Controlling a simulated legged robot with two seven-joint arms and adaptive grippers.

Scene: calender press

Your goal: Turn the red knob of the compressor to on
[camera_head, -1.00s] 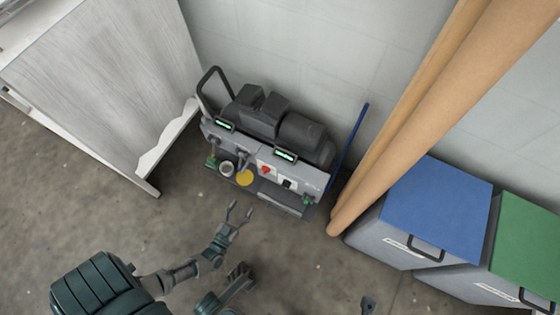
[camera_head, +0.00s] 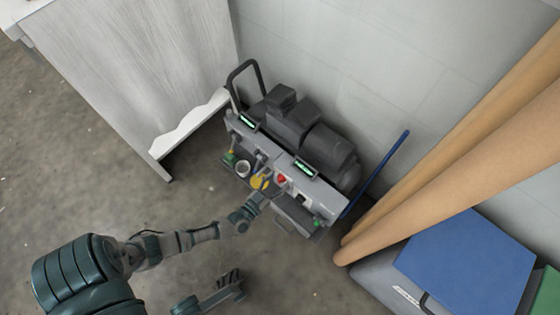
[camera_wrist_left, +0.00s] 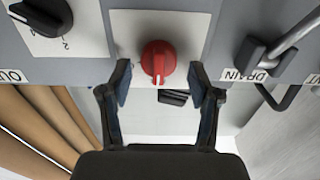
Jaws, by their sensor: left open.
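The compressor (camera_head: 293,138) stands against the wall, with a grey front panel and dark motor parts on top. Its red knob (camera_head: 282,179) is on the front panel. In the left wrist view the red knob (camera_wrist_left: 158,60) sits on a white plate, with a pale pointer line on its face. My left gripper (camera_head: 263,184) is at the front panel, close to the knob. In the left wrist view my left gripper (camera_wrist_left: 160,80) is open, one finger on each side of the knob, with gaps between.
In the left wrist view a black knob (camera_wrist_left: 42,15) is at upper left and a drain lever (camera_wrist_left: 272,50) at right. Cardboard tubes (camera_head: 450,140) and a blue-lidded bin (camera_head: 468,262) stand right. A white cabinet (camera_head: 140,70) stands left. Floor in front is clear.

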